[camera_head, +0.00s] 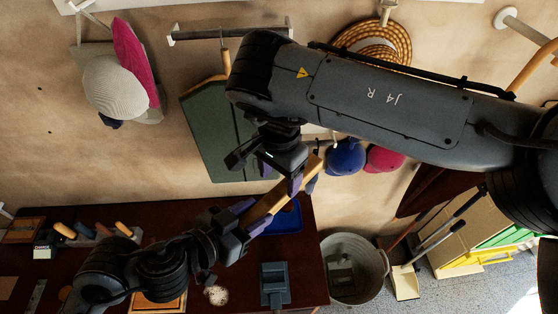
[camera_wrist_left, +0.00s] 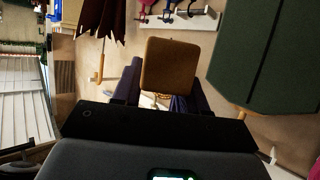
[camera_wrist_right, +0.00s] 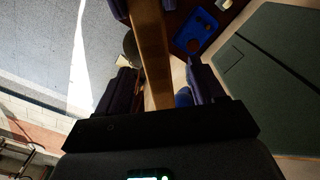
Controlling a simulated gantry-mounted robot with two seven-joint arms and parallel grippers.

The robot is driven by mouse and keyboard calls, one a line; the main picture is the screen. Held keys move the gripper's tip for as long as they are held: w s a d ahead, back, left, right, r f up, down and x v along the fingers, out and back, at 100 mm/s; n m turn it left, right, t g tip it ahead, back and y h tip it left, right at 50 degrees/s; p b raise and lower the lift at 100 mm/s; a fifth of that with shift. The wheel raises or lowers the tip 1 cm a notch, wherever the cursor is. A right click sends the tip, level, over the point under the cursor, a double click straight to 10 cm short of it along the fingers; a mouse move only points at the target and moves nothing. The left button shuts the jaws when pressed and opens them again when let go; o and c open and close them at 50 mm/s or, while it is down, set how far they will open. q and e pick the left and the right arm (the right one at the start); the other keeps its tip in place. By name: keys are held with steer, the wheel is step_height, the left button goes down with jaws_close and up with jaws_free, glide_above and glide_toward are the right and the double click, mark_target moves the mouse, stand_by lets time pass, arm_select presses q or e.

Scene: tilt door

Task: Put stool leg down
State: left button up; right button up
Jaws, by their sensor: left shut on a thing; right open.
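The stool leg (camera_head: 276,199) is a light wooden bar held tilted in the air above the dark red table. My left gripper (camera_head: 249,217) is shut on its lower part. In the left wrist view the squared end of the leg (camera_wrist_left: 167,66) stands between the purple fingers. My right gripper (camera_head: 283,178) is open near the leg's upper end. In the right wrist view the leg (camera_wrist_right: 153,55) runs between the spread fingers with gaps on both sides. Whether it lies fully between the right fingers is unclear.
The table (camera_head: 205,292) holds a blue tray (camera_head: 285,218), a grey-blue tool (camera_head: 274,284) and several wooden-handled tools at the left. A metal bucket (camera_head: 354,268) stands right of the table. A green board (camera_head: 215,135) and caps hang on the wall behind.

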mark_target(279, 188)
steer(key=shift+f, duration=2.7)
steer(key=c, duration=0.9)
arm_select(q)
steer(key=o, duration=0.7)
steer(key=shift+d, duration=0.1)
arm_select(e)
steer(key=shift+c, duration=1.2)
arm_select(q)
steer(key=o, duration=0.5)
steer(key=shift+o, duration=0.2)
